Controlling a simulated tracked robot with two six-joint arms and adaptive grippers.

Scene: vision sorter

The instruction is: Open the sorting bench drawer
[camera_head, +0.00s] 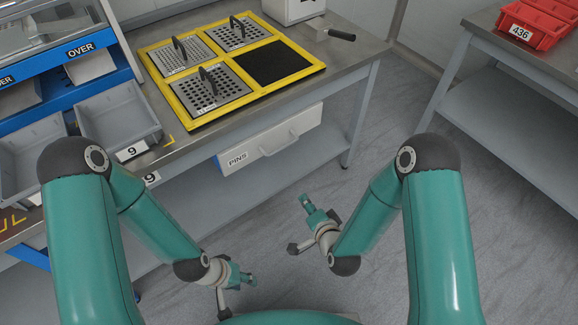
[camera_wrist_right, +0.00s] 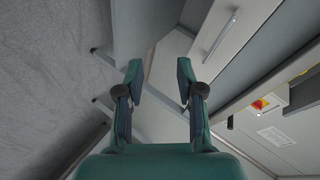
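The sorting bench drawer (camera_head: 270,142) is a pale box front labelled PINS under the bench top, and it looks shut. Its light bar handle (camera_head: 280,146) runs along the front. In the right wrist view the drawer front (camera_wrist_right: 232,17) and its handle (camera_wrist_right: 219,35) show at upper right. My right gripper (camera_head: 300,224) is in front of and below the drawer, apart from it. The wrist view shows this gripper (camera_wrist_right: 158,72) open and empty. My left gripper (camera_head: 237,296) hangs low near my base, away from the drawer, with its parts spread and nothing visible in it.
The bench (camera_head: 176,152) carries a yellow-framed tray (camera_head: 192,124) with perforated plates and a black square. Grey bins (camera_head: 118,117) stand at left. A second table (camera_head: 465,30) with red bins (camera_head: 530,22) is at right. Floor between them is clear.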

